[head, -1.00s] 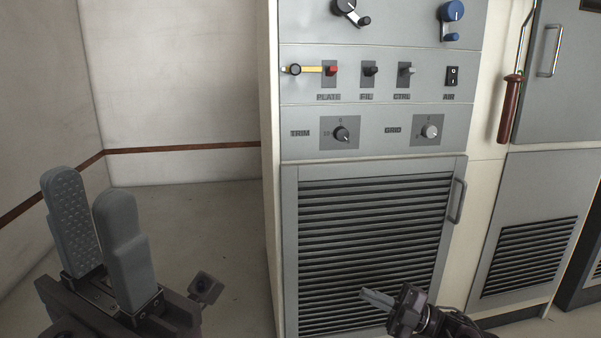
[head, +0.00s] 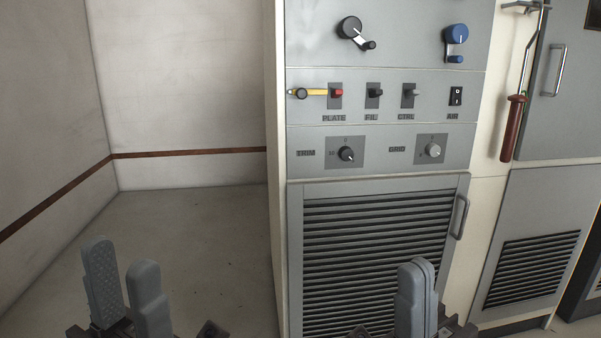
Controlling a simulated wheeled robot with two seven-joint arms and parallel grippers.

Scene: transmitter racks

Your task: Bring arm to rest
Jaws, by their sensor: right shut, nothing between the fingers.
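My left gripper (head: 126,292) is at the lower left of the head view, its two grey padded fingers pointing up with a gap between them. It is open and empty, in front of bare floor. My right gripper (head: 416,297) is at the lower right, its grey fingers pressed together and pointing up. It is shut with nothing in it, in front of the louvred panel (head: 340,225) of the transmitter rack. Whether it touches the panel cannot be told. Both arms behind the grippers are out of view.
The rack carries a black crank (head: 351,29), a blue crank (head: 456,36), PLATE, FIL, CTRL and AIR switches, a yellow bar (head: 314,92), and TRIM (head: 346,154) and GRID (head: 433,150) knobs. A red-handled rod (head: 513,128) hangs at right. Floor (head: 200,230) at left is clear.

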